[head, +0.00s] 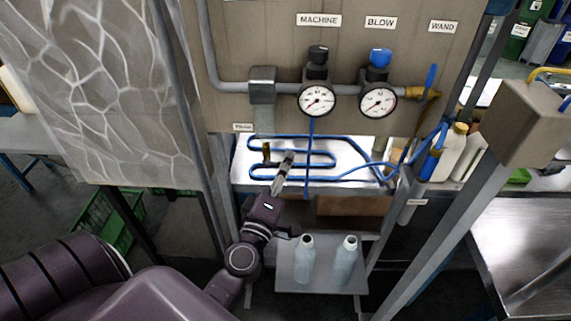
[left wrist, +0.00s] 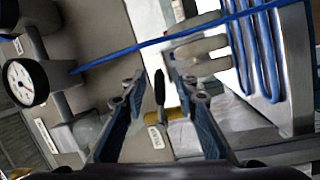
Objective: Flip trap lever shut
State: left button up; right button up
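The trap lever shows in the left wrist view as a short dark handle (left wrist: 159,88) near a brass valve body (left wrist: 178,117). A small white label (left wrist: 157,137) is beside it. In the head view, the small brass valve (head: 266,153) is below the grey trap (head: 263,112); its lever is too small to read clearly. My left gripper (head: 287,158) reaches up from below, just right of the valve. In the wrist view its fingers (left wrist: 160,78) are spread, with the lever seen in the gap between them. I cannot tell whether they touch it. My right gripper is out of view.
Two gauges (head: 317,99) (head: 378,100) hang on the pipe panel above. Blue hose (head: 330,140) loops around the left gripper's area. A shelf (head: 320,282) with two pale bottles (head: 305,259) (head: 345,260) is below right of the arm. Grey frame posts stand on both sides.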

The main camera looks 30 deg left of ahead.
pick_arm(q)
grip_shut()
jog(key=shift+n+b, duration=0.6)
jog(key=shift+d+r+n+y+b, duration=0.1)
jog(key=shift+r+n+y+b, duration=0.35)
jog(key=shift+n, duration=0.35)
jog(key=shift+r+n, duration=0.25)
jog(key=shift+n, duration=0.15)
grip_release()
